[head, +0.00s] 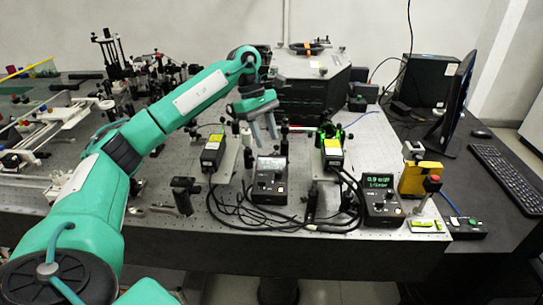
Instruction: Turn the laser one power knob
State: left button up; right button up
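Two small black control boxes with knobs and displays stand near the front of the optical bench. One control box (269,181) is in the middle, with a grey display that I cannot read. The other control box (382,207) is to the right, with a lit green display. I cannot tell from the picture which carries the laser one power knob; the knobs are small. My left gripper (265,141) points down above and behind the middle box, apart from it. Its two grey fingers are open with nothing between them. My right gripper is not in view.
Black cables (240,213) loop along the front. A yellow device (421,178), a monitor (457,98) and a keyboard (503,177) are to the right.

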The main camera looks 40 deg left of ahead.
pick_arm(q)
jog(key=v, duration=0.4)
jog(key=shift+r, duration=0.1)
dwell(0.4)
